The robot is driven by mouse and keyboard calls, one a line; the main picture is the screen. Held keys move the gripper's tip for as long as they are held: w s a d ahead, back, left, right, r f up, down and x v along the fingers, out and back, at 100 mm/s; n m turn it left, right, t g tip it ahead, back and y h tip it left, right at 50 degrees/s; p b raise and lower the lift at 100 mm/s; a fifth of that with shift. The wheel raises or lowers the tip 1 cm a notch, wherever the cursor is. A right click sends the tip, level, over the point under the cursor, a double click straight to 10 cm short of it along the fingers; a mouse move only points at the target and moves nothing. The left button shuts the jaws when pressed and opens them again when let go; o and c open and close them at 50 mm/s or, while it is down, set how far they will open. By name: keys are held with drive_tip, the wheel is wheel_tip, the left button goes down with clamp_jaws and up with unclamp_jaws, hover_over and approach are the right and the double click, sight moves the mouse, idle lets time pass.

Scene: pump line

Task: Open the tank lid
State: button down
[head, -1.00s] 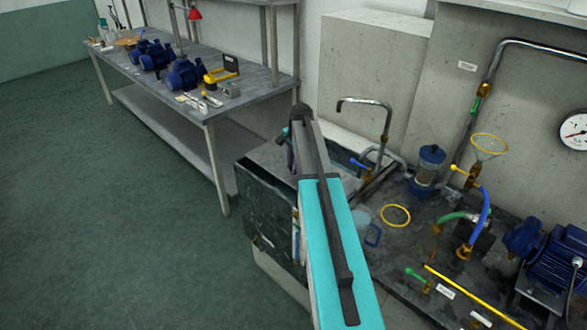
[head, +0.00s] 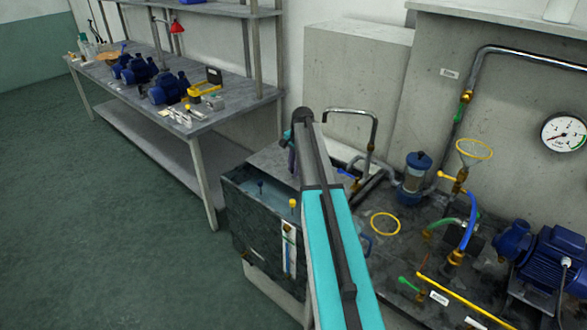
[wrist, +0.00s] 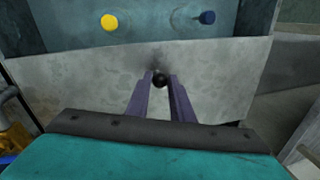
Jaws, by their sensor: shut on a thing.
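The tank (head: 255,235) is a dark box left of my arm in the head view. Its front part is uncovered and shows a bluish inside with a blue knob (head: 260,188) and a yellow knob (head: 293,204). The grey lid (head: 268,160) lies toward the tank's back. In the wrist view the lid (wrist: 90,85) fills the middle, with the open tank beyond its edge. My gripper (wrist: 160,82) is shut on the lid's round black knob (wrist: 160,78). In the head view my gripper (head: 292,160) is partly hidden by my arm.
Pipes, a yellow ring (head: 385,224), a blue motor (head: 548,260) and a gauge (head: 564,133) crowd the right side. The green floor at the left is clear.

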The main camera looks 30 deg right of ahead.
drive_tip(key=c, duration=1.6)
unclamp_jaws()
drive_tip(key=shift+a, duration=0.1)
drive_tip(key=shift+o, duration=0.2)
drive_tip(key=shift+r, duration=0.1)
wheel_tip(320, 180, up, 13)
drive_tip(key=s+b, duration=0.2)
drive_tip(key=shift+s+r+b, duration=0.2)
drive_tip(key=shift+s+b, duration=0.1)
drive_tip(key=shift+b, duration=0.05)
